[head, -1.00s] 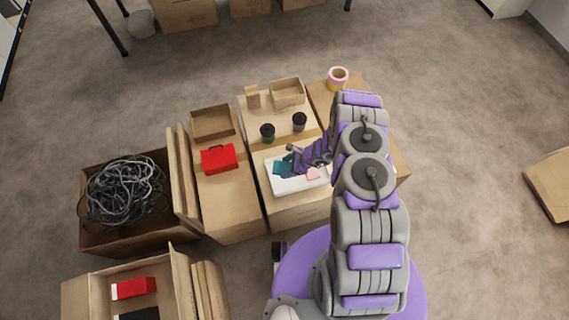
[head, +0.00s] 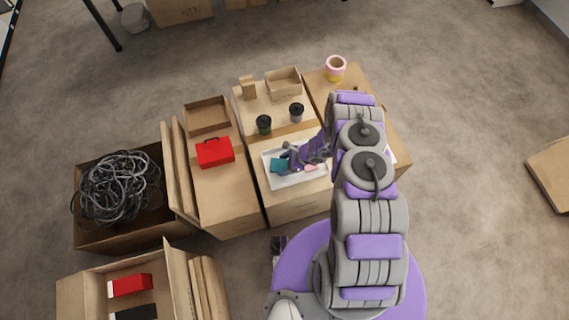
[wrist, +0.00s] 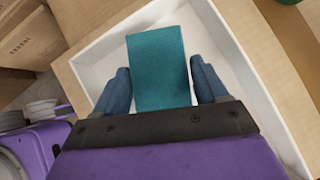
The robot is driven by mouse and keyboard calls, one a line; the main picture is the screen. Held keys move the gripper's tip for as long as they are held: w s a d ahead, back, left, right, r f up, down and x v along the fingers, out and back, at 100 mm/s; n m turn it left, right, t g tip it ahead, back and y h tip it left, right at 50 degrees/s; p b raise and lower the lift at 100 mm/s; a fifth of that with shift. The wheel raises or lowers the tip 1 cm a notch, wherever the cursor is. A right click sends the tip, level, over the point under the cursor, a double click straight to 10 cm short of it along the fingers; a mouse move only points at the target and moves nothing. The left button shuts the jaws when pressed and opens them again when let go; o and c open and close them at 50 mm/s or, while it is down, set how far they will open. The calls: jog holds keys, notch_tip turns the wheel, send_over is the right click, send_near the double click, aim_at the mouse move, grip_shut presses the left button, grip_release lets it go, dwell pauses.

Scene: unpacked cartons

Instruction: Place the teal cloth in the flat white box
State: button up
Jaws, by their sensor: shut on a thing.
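The teal cloth (wrist: 157,62) is a flat folded rectangle between the two fingers of my gripper (wrist: 160,70) in the wrist view. My gripper is shut on it. In the head view the cloth (head: 279,165) shows at the left tip of my gripper (head: 288,160). The flat white box (wrist: 98,58) lies under and around the cloth, which appears inside its walls. I cannot tell whether the cloth touches the floor of the box. In the head view the box (head: 288,183) sits on the middle carton, partly hidden by my arm. A pink item (head: 311,168) shows in it.
Two dark-lidded cups (head: 264,124) (head: 296,112) stand just behind the box. A red toolbox (head: 215,152) sits on the left carton, and a tape roll (head: 336,68) on the right one. An open carton of cables (head: 120,188) stands at far left.

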jog(key=shift+a+f, duration=0.25)
jog(key=shift+a, duration=0.1)
jog(key=shift+d+f, duration=0.25)
jog(key=o, duration=1.1)
jog(key=shift+a, duration=0.15)
jog(key=shift+o, duration=0.2)
jog(key=p+v, duration=0.3)
jog(key=v, duration=1.4)
jog(key=shift+p, duration=0.4)
jog(key=shift+r, duration=0.1)
